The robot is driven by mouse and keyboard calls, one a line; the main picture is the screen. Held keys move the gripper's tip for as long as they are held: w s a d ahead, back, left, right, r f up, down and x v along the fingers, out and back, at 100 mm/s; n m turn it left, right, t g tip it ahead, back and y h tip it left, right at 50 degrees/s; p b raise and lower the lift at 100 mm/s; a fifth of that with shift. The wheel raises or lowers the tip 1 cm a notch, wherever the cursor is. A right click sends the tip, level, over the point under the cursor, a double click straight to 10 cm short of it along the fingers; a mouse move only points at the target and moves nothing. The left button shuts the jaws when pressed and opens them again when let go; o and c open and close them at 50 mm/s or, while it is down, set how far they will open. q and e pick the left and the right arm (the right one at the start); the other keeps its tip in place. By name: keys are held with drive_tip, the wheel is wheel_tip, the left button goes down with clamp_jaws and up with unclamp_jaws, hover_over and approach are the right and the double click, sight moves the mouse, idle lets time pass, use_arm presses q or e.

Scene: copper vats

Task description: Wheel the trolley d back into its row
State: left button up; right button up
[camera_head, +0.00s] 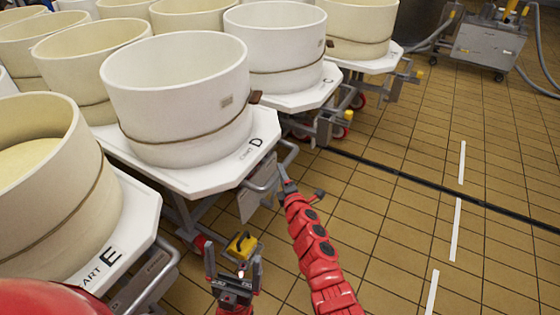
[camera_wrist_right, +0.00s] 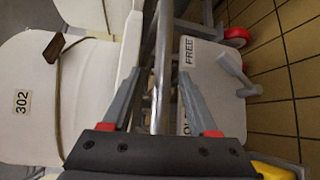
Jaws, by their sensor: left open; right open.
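Trolley D (camera_head: 255,155) stands in the middle of the head view and carries a large white vat (camera_head: 175,85). Its tubular handle (camera_head: 276,172) sticks out at the front right. My right gripper (camera_head: 288,186) is at this handle. In the right wrist view its fingers (camera_wrist_right: 158,105) are apart, with the handle bar (camera_wrist_right: 161,70) running between them; I cannot tell whether they touch it. A plate marked FREE (camera_wrist_right: 190,52) with a grey lever shows beside the bar. My left gripper (camera_head: 233,268) is open and empty, low in front of trolley D.
Trolley E (camera_head: 135,225) stands close at the left front, and another vat trolley (camera_head: 305,98) stands behind D. A yellow part (camera_head: 241,245) sits near my left gripper. The tiled floor (camera_head: 400,225) at right is clear, with a dark strip and white dashes. A metal machine (camera_head: 487,45) stands far right.

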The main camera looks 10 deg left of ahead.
drive_tip(key=p+v, duration=0.5)
drive_tip(key=v, duration=0.6)
drive_tip(key=shift+s+d, duration=0.25)
drive_tip(key=shift+s, duration=0.05)
